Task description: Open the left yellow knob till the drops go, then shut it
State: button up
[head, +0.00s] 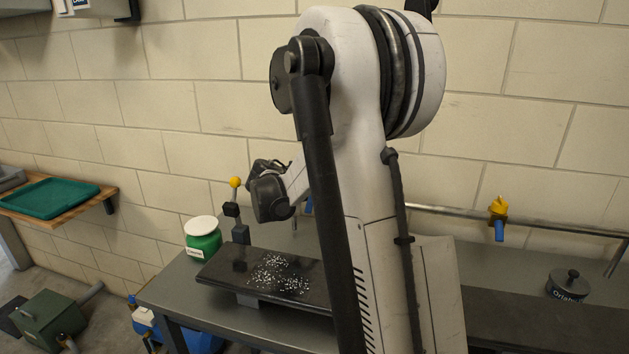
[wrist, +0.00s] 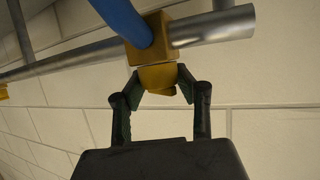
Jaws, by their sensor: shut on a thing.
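In the wrist view, my gripper (wrist: 160,86) is shut on a yellow knob (wrist: 157,75), one finger on each side. The knob sits against a yellow valve body (wrist: 157,30) on a metal pipe (wrist: 212,27). A blue spout (wrist: 122,18) comes off the valve body. In the head view, my arm hides this knob and my fingers; only a sliver of blue (head: 309,207) shows beside the arm. Another yellow knob (head: 499,205) with a blue spout is on the pipe at right. I cannot see whether anything drips from the held valve's spout.
A dark panel (head: 225,277) with many white specks lies on the grey bench (head: 165,292). A yellow-topped lever (head: 235,183) and a green jar (head: 202,242) stand near it. A dark round weight (head: 566,284) sits at right. A shelf holds a green tray (head: 50,197) at left.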

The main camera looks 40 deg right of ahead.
jog(key=shift+s+f, duration=0.1)
jog(key=o, duration=1.2)
jog(key=shift+o, duration=0.2)
jog(key=shift+a, duration=0.1)
jog(key=v, duration=1.2)
jog(key=s+a+f+n+t+y, duration=0.1)
jog(key=s+a+n+y, duration=0.5)
jog(key=s+a, duration=0.7)
jog(key=s+a+f+n+t+y, duration=0.2)
jog(key=s+a+n+y, duration=0.5)
jog(key=s+a, duration=0.6)
jog(key=a+f+n, duration=0.1)
jog(key=a+n, duration=0.1)
jog(key=a, duration=0.1)
jog(key=shift+a+f+t, duration=0.15)
jog(key=shift+a+t, duration=0.05)
jog(key=shift+t, duration=0.1)
